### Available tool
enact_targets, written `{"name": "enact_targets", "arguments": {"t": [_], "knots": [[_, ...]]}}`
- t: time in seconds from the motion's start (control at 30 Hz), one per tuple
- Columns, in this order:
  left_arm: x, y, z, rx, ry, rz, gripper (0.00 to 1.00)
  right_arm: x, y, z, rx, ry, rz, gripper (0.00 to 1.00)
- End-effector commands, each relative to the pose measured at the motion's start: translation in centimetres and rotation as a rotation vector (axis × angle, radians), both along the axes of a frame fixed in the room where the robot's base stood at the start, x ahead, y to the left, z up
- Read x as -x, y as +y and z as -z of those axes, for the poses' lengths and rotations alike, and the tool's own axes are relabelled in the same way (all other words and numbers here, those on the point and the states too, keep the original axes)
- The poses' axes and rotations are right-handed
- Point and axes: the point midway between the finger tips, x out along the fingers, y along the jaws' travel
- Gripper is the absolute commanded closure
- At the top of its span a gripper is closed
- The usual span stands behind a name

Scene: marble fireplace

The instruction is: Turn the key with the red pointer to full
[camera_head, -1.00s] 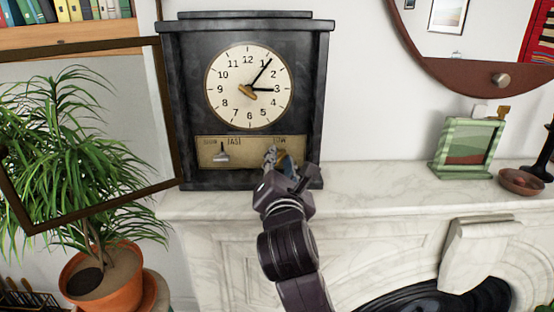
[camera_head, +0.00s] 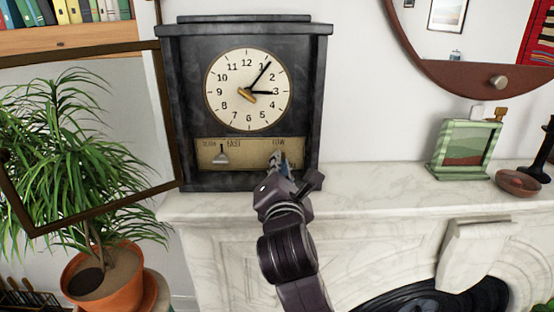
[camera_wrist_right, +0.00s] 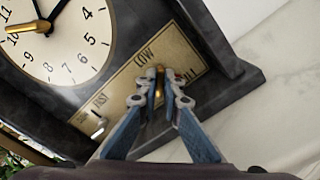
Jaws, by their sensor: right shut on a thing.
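The black mantel clock (camera_head: 169,110) has a brass panel (camera_head: 250,155) below its white dial (camera_head: 248,90). In the right wrist view the panel's right part (camera_wrist_right: 118,88) shows LOW and a partly covered word ending in LL. A narrow brass key (camera_wrist_right: 160,82) stands there between the fingertips. My right gripper (camera_head: 280,160) is shut on this key, and it also shows in the right wrist view (camera_wrist_right: 160,88). My left gripper is out of view.
The clock's framed glass door (camera_head: 90,130) stands open to the left, in front of a potted plant (camera_head: 100,280). A small lever (camera_head: 221,155) sits at the panel's left. The marble mantel (camera_head: 375,190) is clear up to a green frame (camera_head: 465,148).

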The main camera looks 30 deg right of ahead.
Motion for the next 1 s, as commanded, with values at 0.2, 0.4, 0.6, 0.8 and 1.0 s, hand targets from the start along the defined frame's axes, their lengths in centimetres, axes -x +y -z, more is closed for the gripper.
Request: {"name": "enact_targets", "arguments": {"t": [0.2,0.4,0.6,0.8,1.0], "knots": [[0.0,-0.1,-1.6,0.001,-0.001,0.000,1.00,0.0,0.1,-0.5,-0.156,-0.080,-0.003,1.00],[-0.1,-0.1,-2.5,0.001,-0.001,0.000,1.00,0.0,0.2,-0.5,-0.309,-0.156,-0.006,1.00],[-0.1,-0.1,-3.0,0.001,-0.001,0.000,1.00,0.0,0.2,-0.5,-0.434,-0.216,-0.006,1.00],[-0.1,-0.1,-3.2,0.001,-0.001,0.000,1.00,0.0,0.3,-0.5,-0.520,-0.259,-0.007,1.00],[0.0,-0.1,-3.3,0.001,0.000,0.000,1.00,0.0,0.2,-0.4,-0.563,-0.280,-0.007,1.00]]}}
